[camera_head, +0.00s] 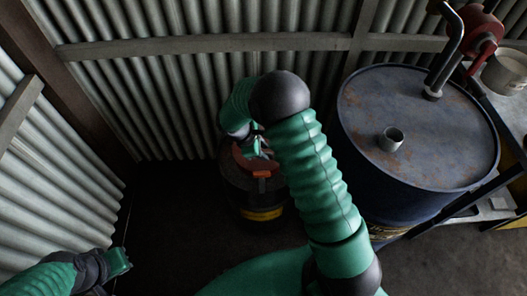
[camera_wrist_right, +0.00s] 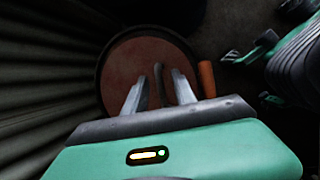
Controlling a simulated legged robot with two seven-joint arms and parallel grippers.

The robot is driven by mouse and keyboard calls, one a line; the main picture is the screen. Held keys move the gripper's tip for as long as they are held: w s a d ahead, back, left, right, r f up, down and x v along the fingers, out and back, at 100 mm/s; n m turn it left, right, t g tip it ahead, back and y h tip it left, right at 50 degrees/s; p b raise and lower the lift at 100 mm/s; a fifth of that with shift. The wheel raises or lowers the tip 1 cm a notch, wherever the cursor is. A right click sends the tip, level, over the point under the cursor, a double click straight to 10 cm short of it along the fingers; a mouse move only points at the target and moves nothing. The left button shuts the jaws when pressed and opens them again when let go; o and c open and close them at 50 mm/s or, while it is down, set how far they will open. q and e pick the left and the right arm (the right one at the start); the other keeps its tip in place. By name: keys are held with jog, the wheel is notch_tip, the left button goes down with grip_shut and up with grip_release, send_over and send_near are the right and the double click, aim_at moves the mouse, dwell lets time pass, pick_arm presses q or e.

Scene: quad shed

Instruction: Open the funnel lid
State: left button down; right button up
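A dark can with a yellow band (camera_head: 262,213) stands on the floor by the corrugated wall. Its round reddish lid (camera_head: 243,163) is partly covered by my right gripper (camera_head: 262,150). In the right wrist view the lid (camera_wrist_right: 128,62) lies flat inside a dark rim. There my right gripper (camera_wrist_right: 158,74) is over the lid with its two fingers apart. A thin dark bar (camera_wrist_right: 160,84) shows between them; contact cannot be told. An orange tab (camera_wrist_right: 207,78) sits at the rim's right side. My left gripper (camera_head: 117,263) is low at the left, away from the can; its opening is unclear.
A large blue drum (camera_head: 365,190) with a rusty top, a small metal cup-like spout (camera_head: 391,139) and a red hand pump (camera_head: 482,38) stands to the right. Corrugated walls close in the left and back. Dark floor is free left of the can.

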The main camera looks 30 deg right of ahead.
jog(key=shift+w+d+f, duration=0.1)
jog(key=shift+d+f, duration=0.45)
jog(key=shift+a+r, duration=0.1)
jog(key=shift+a, duration=0.15)
grip_shut()
dwell(0.8)
